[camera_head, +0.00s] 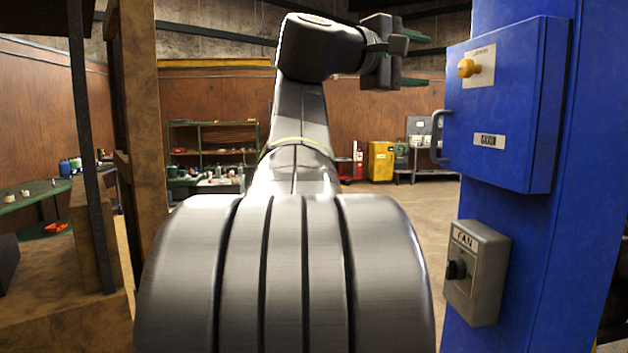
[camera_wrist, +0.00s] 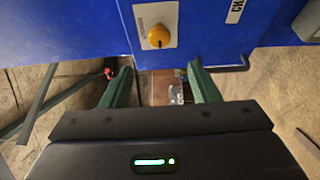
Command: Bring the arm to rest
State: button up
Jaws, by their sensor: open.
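My arm (camera_head: 300,110) rises in the middle of the head view and bends to the right at its top. My gripper (camera_head: 395,45) is at the arm's end, left of the blue control box (camera_head: 505,110) and apart from it in that view. In the wrist view the two green fingers of my gripper (camera_wrist: 160,72) are spread, with nothing held between them. The box's yellow knob (camera_head: 466,68) faces the gripper side; it also shows in the wrist view (camera_wrist: 158,36), ahead of the fingers.
The box hangs on a blue post (camera_head: 585,190), with a handle (camera_head: 438,137) on its left and a grey FAN switch (camera_head: 476,272) below. A wooden post (camera_head: 140,120) stands at left. Shelves (camera_head: 212,150) and a yellow cabinet (camera_head: 380,161) are far back, beyond open floor.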

aim_at(462, 69)
jog(key=p+x, duration=0.3)
jog(key=x, duration=0.8)
jog(key=shift+w+d, duration=0.15)
jog(key=shift+d, duration=0.1)
jog(key=shift+a, duration=0.15)
